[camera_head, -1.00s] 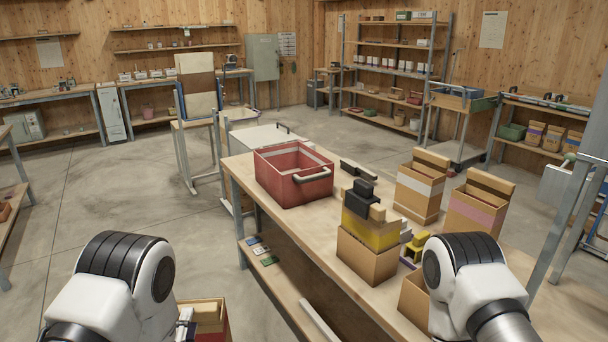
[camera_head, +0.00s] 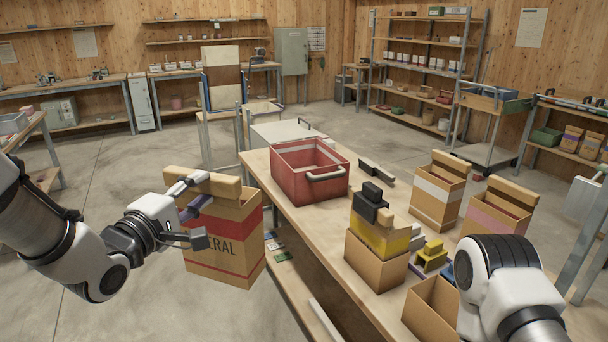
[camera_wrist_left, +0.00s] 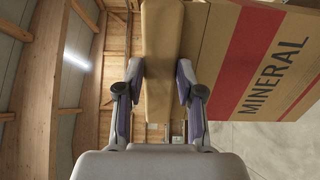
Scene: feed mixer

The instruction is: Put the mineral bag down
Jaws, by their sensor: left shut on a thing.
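The mineral bag (camera_head: 222,240) is a brown paper bag with red bands and dark lettering ending in "ERAL". My left gripper (camera_head: 190,208) is shut on its folded tan top, and the bag hangs upright to the left of the workbench (camera_head: 300,212), clear of its top. In the left wrist view the two fingers of the left gripper (camera_wrist_left: 155,85) stand on either side of the bag's top strip, with the word MINERAL on the mineral bag (camera_wrist_left: 265,65) at the right. My right arm shows at the lower right, but its gripper is out of view.
On the bench stand a red crate (camera_head: 297,172), a tan box with yellow and black items (camera_head: 375,262), an open box (camera_head: 428,308), a white-banded bag (camera_head: 437,195) and a pink-banded bag (camera_head: 490,215). Bare bench top shows between the crate and these boxes.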

